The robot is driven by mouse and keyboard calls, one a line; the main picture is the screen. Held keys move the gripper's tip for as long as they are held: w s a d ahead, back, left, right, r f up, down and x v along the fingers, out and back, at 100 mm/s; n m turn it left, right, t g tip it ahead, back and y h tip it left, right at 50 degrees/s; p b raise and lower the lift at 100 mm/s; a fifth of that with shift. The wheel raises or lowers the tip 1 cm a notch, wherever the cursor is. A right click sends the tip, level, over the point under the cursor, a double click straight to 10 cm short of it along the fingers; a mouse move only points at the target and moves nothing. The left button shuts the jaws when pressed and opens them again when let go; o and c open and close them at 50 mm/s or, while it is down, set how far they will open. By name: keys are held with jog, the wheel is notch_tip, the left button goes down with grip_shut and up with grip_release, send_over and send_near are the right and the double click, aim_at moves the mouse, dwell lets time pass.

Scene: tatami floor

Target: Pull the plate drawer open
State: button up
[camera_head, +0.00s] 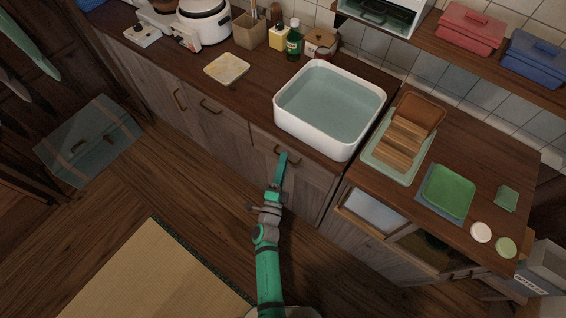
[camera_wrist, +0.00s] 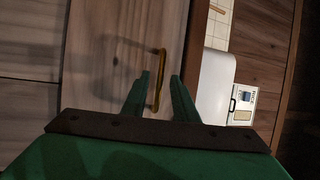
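A wooden drawer front (camera_head: 315,174) sits below the counter edge, under the white basin, and looks flush with the cabinet. Its brass bar handle (camera_wrist: 162,66) shows in the wrist view, standing off the wooden front (camera_wrist: 110,45). My gripper (camera_head: 284,157) is at this handle in the head view and hides part of it. In the wrist view my gripper's two green fingers (camera_wrist: 161,78) are apart, with the handle between them in the picture. I cannot tell whether either finger touches it. No plates show inside, as the drawer is closed.
A white basin of water (camera_head: 328,104) stands on the counter above. Cabinet doors with handles (camera_head: 180,100) are to the left. A lower counter with a green tray (camera_head: 448,191) is at right. Wooden floor and a tatami mat (camera_head: 150,275) lie clear in front.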

grip_shut()
dwell(1.4)
